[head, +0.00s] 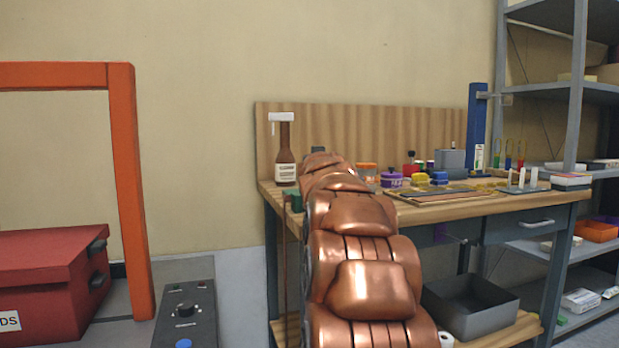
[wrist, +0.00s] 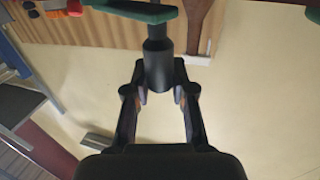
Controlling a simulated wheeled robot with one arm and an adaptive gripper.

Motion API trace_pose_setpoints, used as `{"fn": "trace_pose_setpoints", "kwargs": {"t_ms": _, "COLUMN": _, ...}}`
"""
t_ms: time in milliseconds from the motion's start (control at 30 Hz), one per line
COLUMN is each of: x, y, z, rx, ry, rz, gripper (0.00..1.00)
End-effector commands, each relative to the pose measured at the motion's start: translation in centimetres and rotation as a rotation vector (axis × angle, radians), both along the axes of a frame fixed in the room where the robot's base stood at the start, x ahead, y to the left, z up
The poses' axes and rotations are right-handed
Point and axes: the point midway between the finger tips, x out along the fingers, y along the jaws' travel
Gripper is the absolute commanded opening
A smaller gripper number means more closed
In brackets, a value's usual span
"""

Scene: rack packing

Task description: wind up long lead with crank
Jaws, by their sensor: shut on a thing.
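In the wrist view my gripper (wrist: 160,92) is shut on a black crank handle (wrist: 158,58), with one finger on each side of its lower end. The handle joins a green part (wrist: 130,11) at the top of the picture, cut off by the frame edge. In the head view a green part (head: 294,199) shows at the left end of the workbench, beside my copper arm. A thin brown lead (head: 284,235) seems to hang down there. My arm hides the gripper, the handle and most of the reel in the head view.
A brown bottle (head: 285,150) stands on the workbench (head: 540,197) close behind the green part. Several small containers and tools stand farther right. A grey bin (head: 470,307) sits on the lower shelf. A red box (head: 45,280) and an orange frame (head: 127,190) are at left.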

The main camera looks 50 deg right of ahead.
Motion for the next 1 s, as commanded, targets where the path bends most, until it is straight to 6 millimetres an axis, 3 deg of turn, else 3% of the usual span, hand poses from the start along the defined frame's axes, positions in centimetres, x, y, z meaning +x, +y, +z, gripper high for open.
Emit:
{"fn": "trace_pose_setpoints", "kwargs": {"t_ms": 833, "x": -0.65, "y": -0.83, "z": 0.15, "rx": -0.001, "ry": -0.001, "rz": -0.052, "gripper": 0.0}}
{"fn": "trace_pose_setpoints", "kwargs": {"t_ms": 867, "x": -0.64, "y": -0.82, "z": 0.15, "rx": -0.002, "ry": -0.001, "rz": -0.052, "gripper": 0.27}}
{"fn": "trace_pose_setpoints", "kwargs": {"t_ms": 1000, "x": -0.61, "y": -0.81, "z": 0.11, "rx": -0.001, "ry": 0.0, "rz": -0.051, "gripper": 0.41}}
